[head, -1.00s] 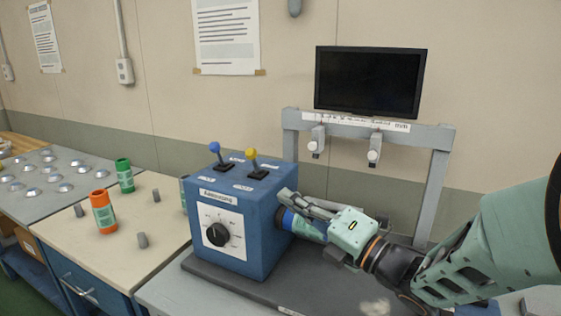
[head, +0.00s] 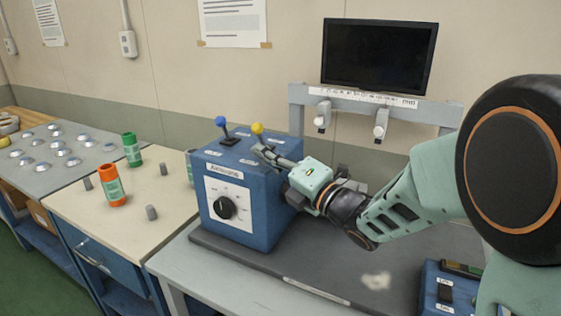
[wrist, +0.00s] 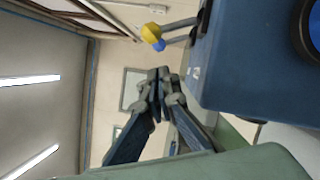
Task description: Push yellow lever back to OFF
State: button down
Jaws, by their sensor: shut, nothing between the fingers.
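The yellow lever (head: 257,129) stands on top of the blue control box (head: 246,224), to the right of the blue lever (head: 221,122). Its lower shaft is partly hidden by my gripper in the head view. My gripper (head: 258,148) is shut and empty, with its fingertips at the box's top right edge, close to the yellow lever's shaft. In the wrist view, the yellow knob (wrist: 151,33) shows above my shut fingertips (wrist: 157,82), with a visible gap between them. The blue knob (wrist: 159,45) is just behind it.
A dial (head: 224,207) is on the box's front. A grey frame (head: 447,115) with a dark monitor (head: 378,56) stands behind. An orange spool (head: 111,186) and a green spool (head: 132,149) stand on the left table. Another blue box (head: 446,290) is at the lower right.

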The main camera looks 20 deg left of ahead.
aim_at(261, 127)
jog(key=shift+w+a+r+p, duration=0.1)
jog(key=shift+w+a+r, duration=0.15)
jog(key=shift+w, duration=0.35)
jog(key=shift+w+a+r+p, duration=0.15)
jog(key=shift+w+a+r, duration=0.1)
jog(key=shift+w, duration=0.3)
jog(key=shift+w+a+r+p, duration=0.1)
jog(key=shift+w+a+r, duration=0.15)
jog(key=shift+w, duration=0.35)
jog(key=shift+w+d+r+m+h+p, duration=0.15)
jog(key=shift+w+r+m+h+p, duration=0.3)
jog(key=shift+m, duration=0.45)
jog(key=shift+w+r+m+p, duration=0.4)
jog(key=shift+r+m+p, duration=0.1)
jog(key=shift+m, duration=0.1)
jog(key=m+p, duration=0.1)
jog(key=w+r+m+h+p, duration=0.1)
jog(key=shift+w+d+r+p, duration=0.1)
jog(key=shift+w+d+p, duration=0.05)
jog(key=shift+w+p, duration=0.2)
jog(key=shift+w+r+m+g+h+p, duration=0.2)
jog(key=shift+w+m+g+p, duration=0.25)
jog(key=shift+m+p, duration=0.7)
jog(key=shift+w+f+m+h+p, duration=0.25)
jog(key=shift+w+m+p, duration=0.45)
jog(key=shift+p, duration=0.2)
jog(key=shift+w+f, duration=0.1)
jog(key=shift+w, duration=0.35)
